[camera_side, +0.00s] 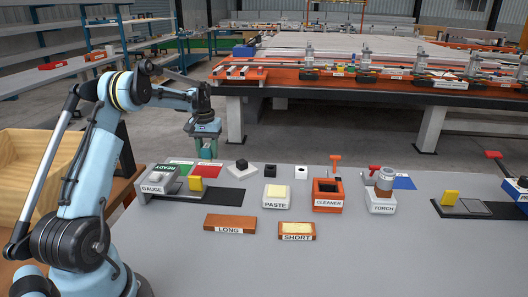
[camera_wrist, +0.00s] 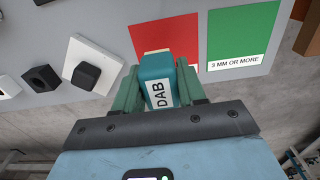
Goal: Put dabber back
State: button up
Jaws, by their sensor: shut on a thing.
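The dabber is a teal block labelled DAB (camera_wrist: 158,82) in the wrist view. My gripper (camera_wrist: 160,90) is shut on it, one green finger on each side. In the side view my gripper (camera_side: 207,148) hangs at the far edge of the grey table, above the red and green mats. The dabber's lower end is hard to tell from the fingers there. A black block on a white tile (camera_side: 241,166) stands to the right. A black holder with a square hole (camera_side: 269,171) and a white holder with a hole (camera_side: 301,172) stand beyond it, both apparently empty.
The gauge (camera_side: 155,181), paste tub (camera_side: 276,197), cleaner box (camera_side: 328,196) with an upright red tool and torch stand (camera_side: 382,199) crowd the table. LONG (camera_side: 230,223) and SHORT (camera_side: 296,230) trays lie in front. The front of the table is clear.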

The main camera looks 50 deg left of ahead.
aim_at(208, 161)
jog(key=shift+a+f, duration=0.2)
jog(key=shift+f, duration=1.95)
jog(key=shift+f, duration=0.15)
jog(key=o, duration=1)
